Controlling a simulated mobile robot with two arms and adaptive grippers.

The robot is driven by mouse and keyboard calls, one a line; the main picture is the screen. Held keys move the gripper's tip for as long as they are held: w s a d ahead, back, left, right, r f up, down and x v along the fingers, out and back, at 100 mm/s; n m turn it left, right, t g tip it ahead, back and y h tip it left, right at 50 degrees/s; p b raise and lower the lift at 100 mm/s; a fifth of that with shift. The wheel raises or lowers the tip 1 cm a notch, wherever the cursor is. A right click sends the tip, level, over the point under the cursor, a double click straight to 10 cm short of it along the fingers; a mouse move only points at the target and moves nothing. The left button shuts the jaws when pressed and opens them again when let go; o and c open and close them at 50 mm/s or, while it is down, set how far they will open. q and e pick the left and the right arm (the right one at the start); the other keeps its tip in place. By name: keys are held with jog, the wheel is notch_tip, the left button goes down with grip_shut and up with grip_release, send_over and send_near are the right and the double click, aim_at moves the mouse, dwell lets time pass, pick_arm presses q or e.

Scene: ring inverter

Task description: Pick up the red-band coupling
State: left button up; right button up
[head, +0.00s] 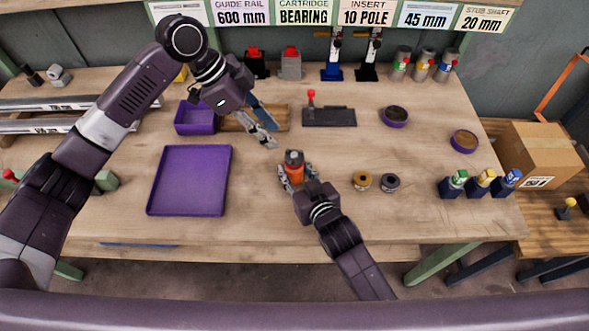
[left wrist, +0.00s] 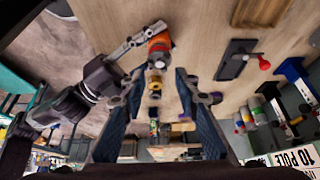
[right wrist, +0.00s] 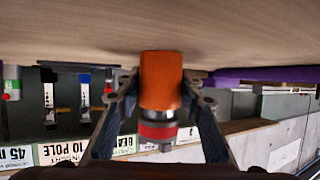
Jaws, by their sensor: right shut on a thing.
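In the left wrist view the coupling (left wrist: 160,45) shows beyond the open left fingers.
A yellow ring part (head: 362,181) and a dark one (head: 390,182) lie to the right. A purple tray (head: 189,208) and purple bin (head: 187,128) are left. A black fixture with a red knob (head: 329,117) is behind.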

pick_arm(q)
jog(key=shift+o, duration=1.4)
jog(key=shift+d, duration=0.1)
jog(key=o, duration=0.4)
jog(key=d+y, duration=0.1)
jog(key=d, duration=0.1)
jog(key=d+r+n+y, duration=0.2)
jog(key=d+y, duration=0.1)
jog(key=shift+s+d+r, duration=0.1)
jog(key=shift+s+d, duration=0.05)
jog(key=shift+d, duration=0.2)
jog(key=shift+c, duration=0.2)
jog(key=n+y, duration=0.1)
jog(key=y, duration=0.1)
send_over(294, 154)
jog(key=f, duration=0.5)
jog(key=shift+s+d+f, duration=0.15)
jog(key=shift+d+f, duration=0.1)
jog(key=shift+a+f, duration=0.2)
jog(key=shift+f, duration=2.45)
